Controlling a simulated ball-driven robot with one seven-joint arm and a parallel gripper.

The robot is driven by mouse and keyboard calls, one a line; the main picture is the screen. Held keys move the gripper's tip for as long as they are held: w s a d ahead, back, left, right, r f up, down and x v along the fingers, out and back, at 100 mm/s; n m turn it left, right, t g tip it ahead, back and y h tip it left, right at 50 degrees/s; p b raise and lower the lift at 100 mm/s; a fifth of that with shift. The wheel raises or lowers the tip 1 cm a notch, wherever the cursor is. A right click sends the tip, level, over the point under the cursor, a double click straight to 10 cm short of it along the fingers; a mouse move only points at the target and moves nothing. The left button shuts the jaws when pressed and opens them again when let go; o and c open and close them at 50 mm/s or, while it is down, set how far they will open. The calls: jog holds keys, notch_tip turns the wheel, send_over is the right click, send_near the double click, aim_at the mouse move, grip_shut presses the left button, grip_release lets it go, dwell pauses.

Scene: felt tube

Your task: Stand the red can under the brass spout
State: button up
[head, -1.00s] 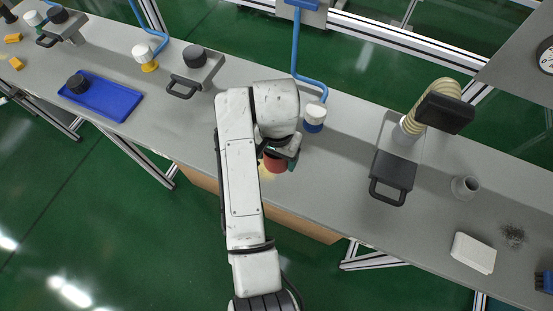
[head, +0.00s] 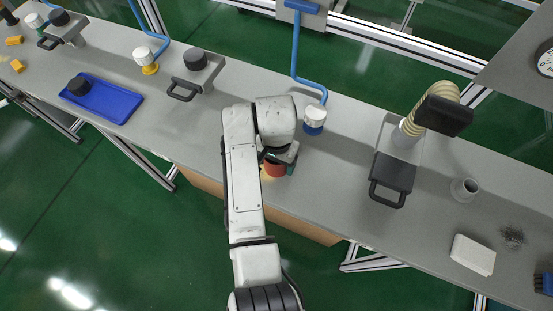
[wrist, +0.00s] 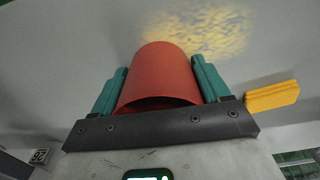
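The red can (head: 275,168) is at the near edge of the grey bench, right of my arm's end. In the wrist view the can (wrist: 160,78) sits between the two teal fingers of my gripper (wrist: 160,80), which press against its sides. My gripper (head: 283,158) is partly hidden by my wrist in the head view. Whether the can touches the bench is unclear. No spout looks clearly brass; a white spout head with a yellow ring (head: 149,68) hangs from a blue pipe at left. A blue-ringed spout head (head: 314,128) is just behind the can.
A yellow mottled patch (wrist: 200,30) marks the bench beside the can. A black-handled plate (head: 183,90), a blue tray (head: 115,110) and a dark-handled box (head: 393,175) stand on the bench. A grey cup (head: 464,188) and white block (head: 473,254) are at right.

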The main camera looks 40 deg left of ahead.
jog(key=o, duration=0.4)
jog(key=shift+o, duration=0.2)
jog(key=shift+r, duration=0.1)
